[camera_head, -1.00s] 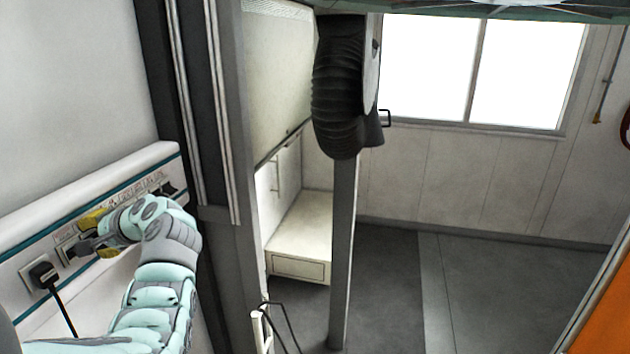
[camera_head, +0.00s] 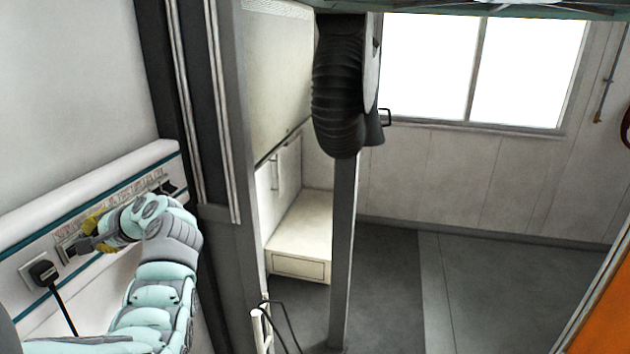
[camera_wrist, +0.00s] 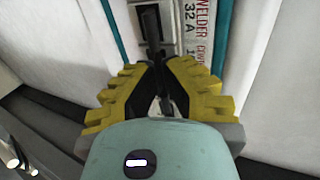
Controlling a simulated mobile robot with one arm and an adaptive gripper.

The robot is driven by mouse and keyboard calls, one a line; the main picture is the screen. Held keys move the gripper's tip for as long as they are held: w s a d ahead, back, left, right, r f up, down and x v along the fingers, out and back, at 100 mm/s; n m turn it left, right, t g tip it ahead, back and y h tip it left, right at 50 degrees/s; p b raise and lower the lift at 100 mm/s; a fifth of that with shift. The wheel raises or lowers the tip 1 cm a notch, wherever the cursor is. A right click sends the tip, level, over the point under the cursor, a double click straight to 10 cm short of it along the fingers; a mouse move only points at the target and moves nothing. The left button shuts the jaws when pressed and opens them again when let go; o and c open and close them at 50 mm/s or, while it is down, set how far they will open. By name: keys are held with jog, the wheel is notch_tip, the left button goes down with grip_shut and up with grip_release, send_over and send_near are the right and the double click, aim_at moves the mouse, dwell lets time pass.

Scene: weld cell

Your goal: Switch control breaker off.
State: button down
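A row of breakers sits on the white wall trunking (camera_head: 30,225) at the left of the head view. In the wrist view a dark breaker in a pale frame (camera_wrist: 138,25) is straight ahead, beside a label strip (camera_wrist: 195,28) reading "WELDER" and "32 A", with another label partly cut off. My gripper (camera_head: 78,246) points at this panel, with its fingertips at the left end of the breaker row. In the wrist view its dark fingertips (camera_wrist: 153,28) are together in front of the breaker, between yellow pads. They hide the breaker's lever, and contact cannot be told.
A black plug (camera_head: 43,272) with a hanging cable is just left of my gripper. A dark upright frame (camera_head: 205,150) stands right of the trunking. A black ribbed hose (camera_head: 338,90) hangs mid-view. Floor at the right (camera_head: 490,280) is clear.

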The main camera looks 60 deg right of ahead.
jog(key=shift+f+b, duration=0.25)
jog(key=shift+b, duration=0.2)
notch_tip(320, 180, down, 3)
jog(key=t+y+b, duration=0.1)
jog(key=t+b, duration=0.3)
jog(key=b, duration=1.1)
jog(key=t+y+b, duration=0.2)
jog(key=t+b, duration=0.2)
jog(key=b, duration=1.1)
jog(key=shift+f, duration=0.15)
jog(key=shift+r+t+b, duration=0.2)
jog(key=shift+t+b, duration=0.4)
jog(key=shift+b, duration=0.6)
jog(key=c, duration=1.1)
grip_release()
jog(key=shift+w, duration=0.1)
jog(key=shift+r, duration=0.1)
